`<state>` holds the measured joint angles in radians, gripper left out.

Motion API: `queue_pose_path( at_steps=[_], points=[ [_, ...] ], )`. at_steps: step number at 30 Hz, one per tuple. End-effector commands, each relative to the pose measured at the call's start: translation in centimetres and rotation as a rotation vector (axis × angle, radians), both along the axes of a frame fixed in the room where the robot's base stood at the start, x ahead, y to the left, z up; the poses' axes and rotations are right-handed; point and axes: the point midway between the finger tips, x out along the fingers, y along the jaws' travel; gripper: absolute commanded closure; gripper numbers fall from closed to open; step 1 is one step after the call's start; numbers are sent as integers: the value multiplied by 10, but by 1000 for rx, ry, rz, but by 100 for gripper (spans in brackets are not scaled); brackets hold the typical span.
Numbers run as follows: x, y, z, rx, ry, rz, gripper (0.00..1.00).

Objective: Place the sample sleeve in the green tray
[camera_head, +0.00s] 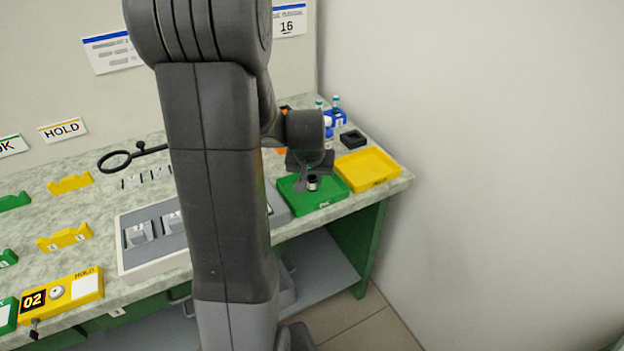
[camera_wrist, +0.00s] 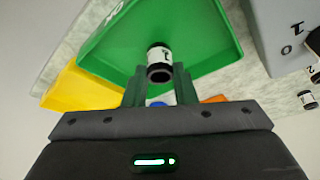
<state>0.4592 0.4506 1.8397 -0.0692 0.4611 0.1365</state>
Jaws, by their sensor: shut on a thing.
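The sample sleeve (camera_wrist: 158,56) is a short cylinder with a white, marked band and dark ends. It sits between the fingertips of my gripper (camera_wrist: 159,72), which is shut on it. In the head view the sleeve (camera_head: 312,184) shows small below my gripper (camera_head: 311,176), against the green tray (camera_head: 317,203). The green tray (camera_wrist: 112,47) spreads behind the sleeve in the wrist view, its floor empty where visible. I cannot tell whether the sleeve touches the tray floor.
A yellow tray (camera_head: 368,169) stands right beside the green one. A small black box (camera_head: 352,138) and blue-labelled bottles (camera_head: 337,117) stand behind. A grey fixture (camera_wrist: 275,30) is close by, with more sleeves (camera_wrist: 307,99) at the wrist view's right edge. My arm hides the bench's middle.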

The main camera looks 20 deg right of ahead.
Motion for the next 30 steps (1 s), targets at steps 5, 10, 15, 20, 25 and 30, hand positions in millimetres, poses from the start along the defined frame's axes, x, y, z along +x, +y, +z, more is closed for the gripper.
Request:
queue_pose_path(
  at_steps=[5, 10, 15, 20, 25, 30],
  points=[
    [0, 0, -8, -1, -1, 0, 96],
    [0, 0, -8, -1, -1, 0, 96],
    [0, 0, -11, -1, -1, 0, 68],
    [0, 0, -11, -1, -1, 0, 54],
    [0, 0, -11, -1, -1, 0, 54],
    [-1, 0, -3, -1, -2, 0, 54]
  ],
)
